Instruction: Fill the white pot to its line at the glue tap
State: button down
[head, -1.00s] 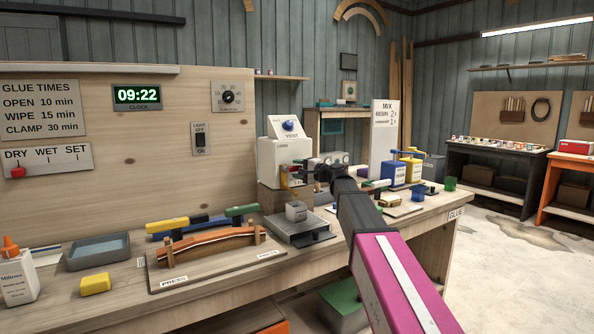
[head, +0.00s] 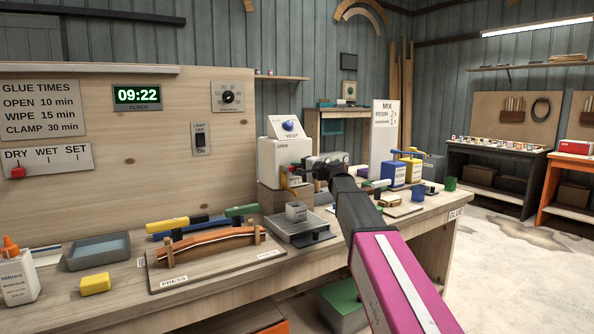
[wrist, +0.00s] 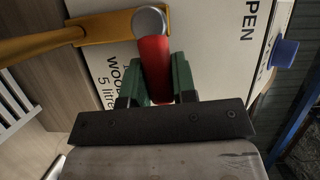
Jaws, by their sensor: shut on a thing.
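The white pot (head: 296,211) stands upright on a grey slatted tray (head: 300,229) below the glue tap. Its line and contents are too small to make out. The white glue container (head: 279,157) stands on a block behind the pot. In the wrist view, its tap has a yellow-orange body (wrist: 105,28) and a red handle (wrist: 153,65). My gripper (wrist: 157,88) is shut on the red handle, with a green finger on each side. In the head view, my arm reaches from the right to the tap, and the fingertips are hard to see.
A clamped curved wooden piece (head: 207,243) on a press board lies left of the tray. A blue can (head: 393,174) and a yellow can (head: 412,169) stand to the right. A grey tray (head: 98,251) and yellow sponge (head: 95,284) lie at the bench's left.

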jog(key=n, duration=0.1)
jog(key=r+n+h, duration=0.1)
jog(key=n, duration=0.1)
jog(key=shift+s+a+r, duration=0.1)
jog(key=shift+a+r, duration=0.05)
jog(key=shift+r, duration=0.1)
jog(key=shift+s+a+r+n+h, duration=0.15)
jog(key=shift+r+n+h, duration=0.2)
jog(key=shift+n, duration=0.4)
jog(key=shift+s+a+r+n+h, duration=0.1)
jog(key=shift+a+r+n+h, duration=0.1)
jog(key=shift+n+h, duration=0.4)
jog(key=shift+n, duration=0.25)
jog(key=c, duration=0.9)
grip_release()
jog(key=shift+d, duration=0.1)
jog(key=v, duration=1)
jog(key=shift+s+d+r, duration=0.15)
jog(key=shift+d+r, duration=0.05)
jog(key=shift+d, duration=0.1)
